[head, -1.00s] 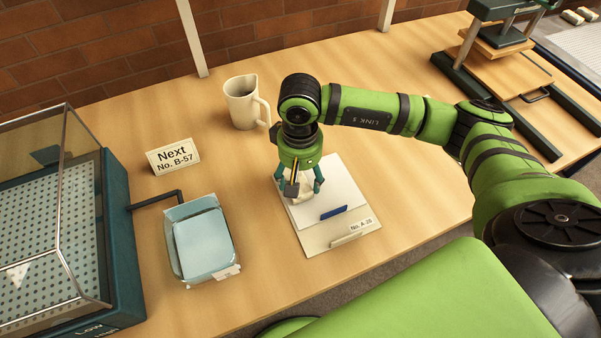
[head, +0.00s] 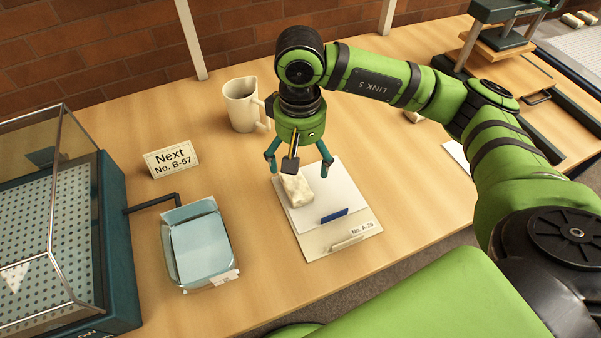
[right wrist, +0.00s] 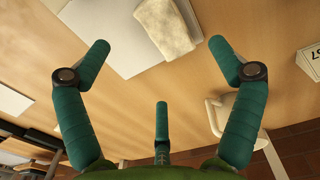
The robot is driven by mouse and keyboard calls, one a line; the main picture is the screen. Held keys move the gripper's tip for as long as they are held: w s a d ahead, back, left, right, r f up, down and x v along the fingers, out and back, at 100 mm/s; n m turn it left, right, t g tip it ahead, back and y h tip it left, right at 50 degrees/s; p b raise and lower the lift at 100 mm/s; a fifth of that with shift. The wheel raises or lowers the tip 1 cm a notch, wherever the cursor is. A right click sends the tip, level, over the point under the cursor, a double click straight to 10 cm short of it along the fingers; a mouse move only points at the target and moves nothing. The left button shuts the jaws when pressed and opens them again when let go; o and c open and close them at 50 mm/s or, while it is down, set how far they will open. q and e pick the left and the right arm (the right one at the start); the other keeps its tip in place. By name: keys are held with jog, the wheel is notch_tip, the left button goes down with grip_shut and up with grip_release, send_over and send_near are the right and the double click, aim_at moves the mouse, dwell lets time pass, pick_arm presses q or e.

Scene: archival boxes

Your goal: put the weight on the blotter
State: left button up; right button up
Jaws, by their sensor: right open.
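The weight, a cream, stone-like block (head: 300,190), lies on the white sheet that appears to be the blotter (head: 339,190), near its upper left part. The sheet lies on a cream folder labelled No. In the right wrist view the weight (right wrist: 168,22) overlaps the sheet's edge (right wrist: 108,38). My right gripper (head: 299,174) is open and empty, just above the weight and apart from it. Its spread fingers also show in the right wrist view (right wrist: 159,46), with the weight beyond them. My left gripper is not in view.
A blue bar (head: 334,215) lies on the sheet. A white jug (head: 240,106) stands behind, close to the gripper. A "Next No. B-57" sign (head: 171,159), a pale blue tray (head: 229,248) and a glass-lidded case (head: 118,245) are to the left. A press (head: 500,62) stands at the back right.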

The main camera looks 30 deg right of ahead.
jog(key=shift+r+b, duration=0.3)
jog(key=shift+r, duration=2.1)
